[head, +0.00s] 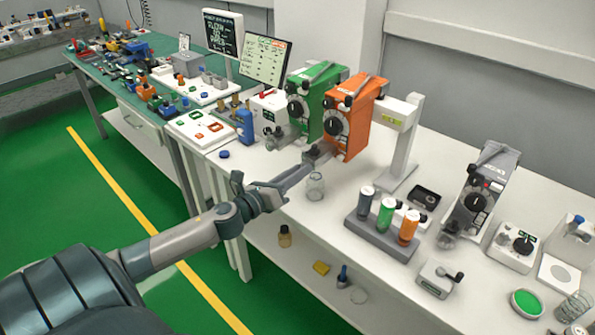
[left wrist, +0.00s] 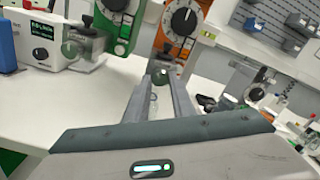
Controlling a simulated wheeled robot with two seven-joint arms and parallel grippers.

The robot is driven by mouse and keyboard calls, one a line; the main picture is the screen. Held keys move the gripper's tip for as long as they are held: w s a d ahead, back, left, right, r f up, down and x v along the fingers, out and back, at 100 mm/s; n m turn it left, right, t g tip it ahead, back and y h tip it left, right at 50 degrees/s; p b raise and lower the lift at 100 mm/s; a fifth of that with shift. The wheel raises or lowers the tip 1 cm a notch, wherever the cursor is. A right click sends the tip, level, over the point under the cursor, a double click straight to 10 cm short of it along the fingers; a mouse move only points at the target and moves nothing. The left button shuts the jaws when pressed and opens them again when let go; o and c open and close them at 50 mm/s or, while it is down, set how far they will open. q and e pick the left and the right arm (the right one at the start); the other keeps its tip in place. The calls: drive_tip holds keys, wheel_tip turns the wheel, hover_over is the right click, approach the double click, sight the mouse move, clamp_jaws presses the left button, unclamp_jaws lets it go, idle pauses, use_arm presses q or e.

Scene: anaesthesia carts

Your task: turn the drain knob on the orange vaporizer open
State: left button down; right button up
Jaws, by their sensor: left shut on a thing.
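The orange vaporizer (head: 360,118) stands upright on the white bench beside the green vaporizer (head: 314,98). It has a dark round dial with white marks. In the left wrist view the orange vaporizer (left wrist: 204,10) is straight ahead, cut off at the top. My left gripper (head: 318,156) reaches its lower front and is shut on the drain knob (left wrist: 160,77), a small greenish-grey part between the fingertips. The fingers partly hide the knob, so its turn angle cannot be told. A clear glass jar (head: 315,188) stands below the fingers. My right gripper is not in view.
A rack with grey, green and orange bottles (head: 382,238) stands right of the jar. A grey vaporizer (head: 482,195) stands farther right. A white post (head: 405,150) stands close right of the orange vaporizer. A small blue cap (head: 224,154) lies near the bench's front edge.

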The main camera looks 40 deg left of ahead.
use_arm(q)
drive_tip(key=n+p, duration=0.3)
drive_tip(key=n, duration=1)
drive_tip(key=shift+r, duration=0.1)
drive_tip(key=shift+n, duration=0.3)
drive_tip(key=c, duration=1.5)
unclamp_jaws()
drive_tip(key=shift+s, duration=0.1)
